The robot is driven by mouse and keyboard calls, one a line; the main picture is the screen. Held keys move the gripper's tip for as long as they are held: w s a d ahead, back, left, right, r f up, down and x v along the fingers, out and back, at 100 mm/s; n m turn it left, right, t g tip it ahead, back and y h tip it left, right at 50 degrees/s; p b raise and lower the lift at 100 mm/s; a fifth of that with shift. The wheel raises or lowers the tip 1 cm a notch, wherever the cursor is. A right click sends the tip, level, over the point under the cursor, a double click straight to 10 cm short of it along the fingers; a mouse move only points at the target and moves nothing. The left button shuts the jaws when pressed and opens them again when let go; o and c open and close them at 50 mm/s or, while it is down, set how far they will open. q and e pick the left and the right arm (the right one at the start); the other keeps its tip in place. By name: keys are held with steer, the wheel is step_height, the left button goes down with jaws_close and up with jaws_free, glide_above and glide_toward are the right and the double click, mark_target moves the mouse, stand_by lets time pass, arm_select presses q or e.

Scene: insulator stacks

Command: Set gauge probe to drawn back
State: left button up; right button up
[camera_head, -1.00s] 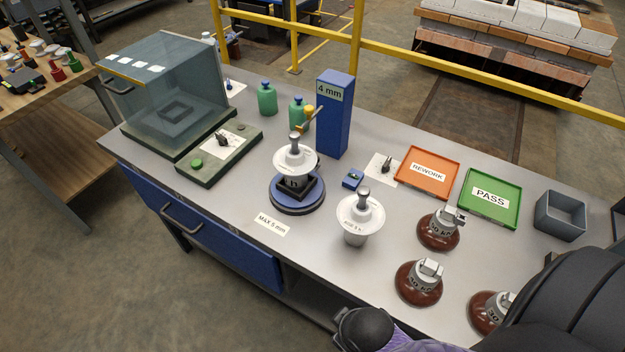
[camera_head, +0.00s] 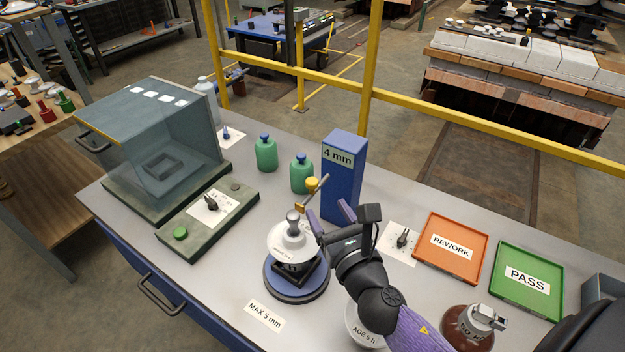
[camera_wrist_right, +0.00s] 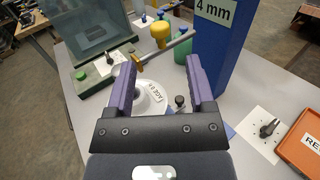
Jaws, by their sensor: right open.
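The rod slopes over a white insulator (camera_head: 291,239) with a grey metal cap, which stands on a round blue base (camera_head: 296,279). My right gripper (camera_head: 330,211) is open and empty, just in front of the post and to the right of the insulator. In the right wrist view, the knob (camera_wrist_right: 160,33) and rod (camera_wrist_right: 167,47) appear beyond and between the purple fingertips (camera_wrist_right: 161,65), apart from them. My left gripper is out of view.
A glass-walled box (camera_head: 160,140) and a green-button panel (camera_head: 209,224) stand at left. Two green bottles (camera_head: 266,154) are behind the gauge. Orange REWORK (camera_head: 452,268) and green PASS (camera_head: 499,299) trays lie at right. Another white insulator (camera_head: 363,333) is partly hidden below my right arm.

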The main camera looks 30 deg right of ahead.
mark_target(315, 188)
steer(key=w, duration=0.8)
steer(key=shift+d, duration=0.4)
jaws_close()
stand_by(0.8)
